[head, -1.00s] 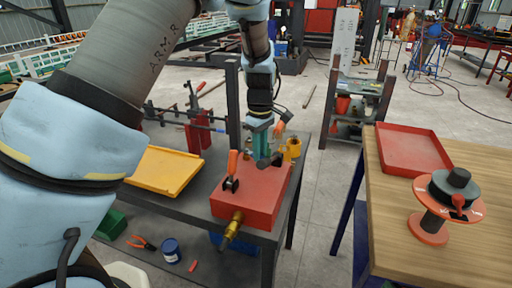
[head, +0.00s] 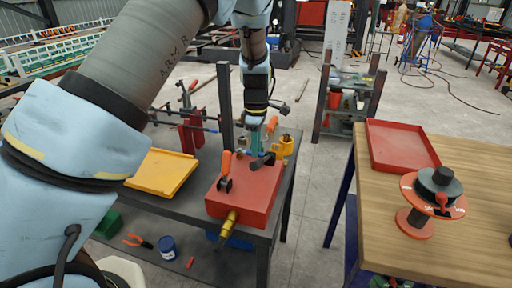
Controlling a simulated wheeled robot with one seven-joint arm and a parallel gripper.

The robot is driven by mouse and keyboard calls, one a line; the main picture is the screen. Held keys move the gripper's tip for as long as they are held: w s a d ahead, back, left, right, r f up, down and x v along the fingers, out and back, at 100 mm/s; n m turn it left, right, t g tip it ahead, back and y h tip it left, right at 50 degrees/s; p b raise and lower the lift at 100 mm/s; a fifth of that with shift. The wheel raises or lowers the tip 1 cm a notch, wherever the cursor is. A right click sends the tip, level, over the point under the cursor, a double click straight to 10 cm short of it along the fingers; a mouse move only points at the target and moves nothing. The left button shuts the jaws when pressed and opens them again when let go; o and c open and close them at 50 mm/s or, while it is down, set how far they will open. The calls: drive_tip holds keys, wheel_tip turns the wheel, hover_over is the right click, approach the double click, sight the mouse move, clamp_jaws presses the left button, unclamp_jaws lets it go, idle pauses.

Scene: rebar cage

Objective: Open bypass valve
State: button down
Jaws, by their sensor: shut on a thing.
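A red box (head: 243,194) stands on the dark workbench, with a brass fitting (head: 229,223) on its front. An orange-handled lever (head: 225,168) stands upright on a dark mount at the box's left. A dark lever or knob (head: 263,161) sits at the back of its top. I cannot tell which of them is the bypass valve. My gripper (head: 256,146) points down over the back of the box. It is shut at the dark lever; its fingertips are small and partly hidden, so the exact grip is unclear.
A yellow tray (head: 160,176) lies left of the box. A yellow part (head: 287,146) stands behind it at right. A wooden table (head: 432,230) at right holds a red tray (head: 398,148) and a reel-like device (head: 432,190). Floor shows between bench and table.

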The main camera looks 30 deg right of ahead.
drive_tip(key=shift+w, duration=0.1)
drive_tip(key=c, duration=0.8)
unclamp_jaws()
drive_tip(key=shift+o, duration=0.2)
drive_tip(key=shift+r, duration=0.1)
wheel_tip(320, 180, up, 11)
drive_tip(key=b, duration=0.2)
drive_tip(key=shift+b, duration=0.3)
drive_tip(key=shift+f, duration=0.2)
